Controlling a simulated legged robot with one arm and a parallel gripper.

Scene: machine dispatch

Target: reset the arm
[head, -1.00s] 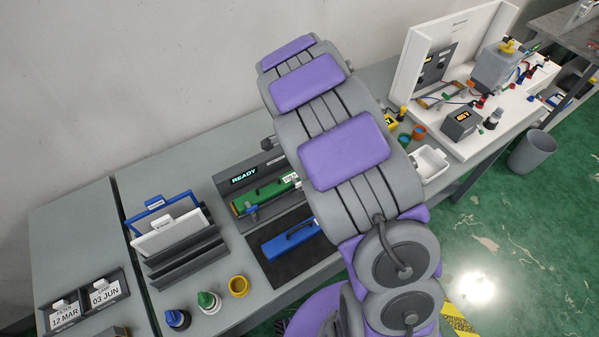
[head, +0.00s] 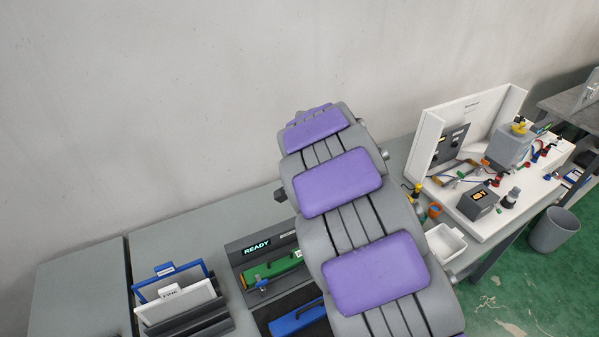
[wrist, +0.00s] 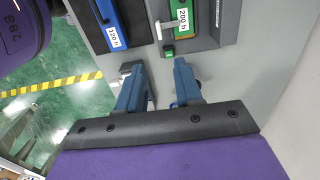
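My arm (head: 350,225), grey with purple pads, stretches over the bench in the head view. It hides part of the bench, and my gripper does not show there. In the wrist view my gripper (wrist: 156,72) has its two blue-grey fingers apart, with only grey bench top visible between them. It is empty. Beyond the fingertips are a blue module (wrist: 113,30) labelled 120 h and a green module (wrist: 183,30) labelled 200 h. In the head view the green module (head: 275,268) sits in a grey station reading READY (head: 257,246), and the blue module (head: 298,318) lies in front of it.
A rack with blue (head: 172,282) and white (head: 178,302) framed plates stands left of the station. Bare bench lies far left (head: 80,290).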

